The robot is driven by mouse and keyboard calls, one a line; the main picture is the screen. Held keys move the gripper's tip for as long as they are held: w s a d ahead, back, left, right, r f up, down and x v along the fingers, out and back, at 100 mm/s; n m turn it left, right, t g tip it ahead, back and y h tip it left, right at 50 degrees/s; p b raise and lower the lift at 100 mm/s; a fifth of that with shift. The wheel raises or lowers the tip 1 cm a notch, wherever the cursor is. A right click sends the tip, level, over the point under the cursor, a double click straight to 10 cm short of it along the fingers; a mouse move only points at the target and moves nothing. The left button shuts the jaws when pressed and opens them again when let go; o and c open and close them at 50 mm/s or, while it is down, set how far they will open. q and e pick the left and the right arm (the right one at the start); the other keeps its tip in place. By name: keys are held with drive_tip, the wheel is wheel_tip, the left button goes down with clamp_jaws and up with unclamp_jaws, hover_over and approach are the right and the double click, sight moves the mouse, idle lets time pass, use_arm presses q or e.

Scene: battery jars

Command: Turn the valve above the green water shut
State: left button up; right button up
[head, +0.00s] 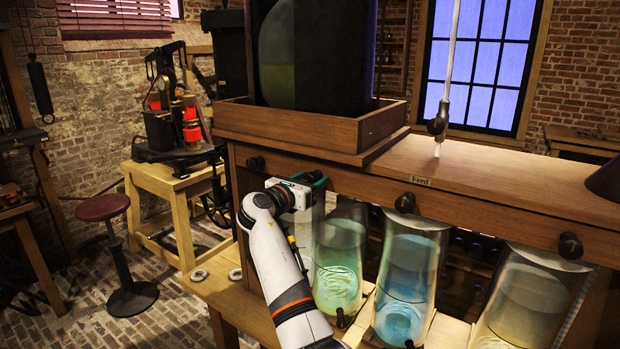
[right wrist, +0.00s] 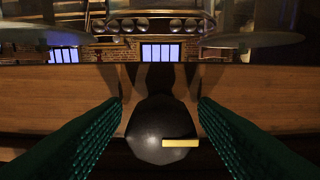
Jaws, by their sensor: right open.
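The jar with green water (head: 338,262) stands under the wooden beam, left of the jar with blue water. My right gripper (head: 316,180) is at the beam just above the green jar. It hides the valve there in the head view. In the right wrist view, a dark round valve knob (right wrist: 152,128) with a yellow bar on its face sits between the two green fingers. The bar lies about level in that picture. The fingers of the right gripper (right wrist: 160,115) are spread, with a gap on each side of the knob. My left gripper is not in view.
Other dark valve knobs sit on the beam (head: 480,208): one at the left (head: 255,163), one above the blue jar (head: 405,202), one above the yellowish jar (head: 570,245). A "Feed" label (head: 420,181) is beside the blue jar's knob. A stool (head: 115,250) stands left.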

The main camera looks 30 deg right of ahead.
drive_tip(key=shift+d, duration=0.15)
drive_tip(key=c, duration=0.9)
drive_tip(key=shift+m, duration=0.3)
drive_tip(key=m+b, duration=0.1)
drive_tip(key=m, duration=0.2)
drive_tip(key=shift+w+f+m, duration=0.1)
drive_tip(key=shift+m, duration=0.3)
drive_tip(key=m+b, duration=0.3)
drive_tip(key=m, duration=0.1)
drive_tip(key=shift+m, duration=0.3)
drive_tip(key=m+b, duration=0.3)
drive_tip(key=m, duration=0.2)
drive_tip(key=shift+m+b, duration=1.2)
drive_tip(key=shift+m, duration=0.7)
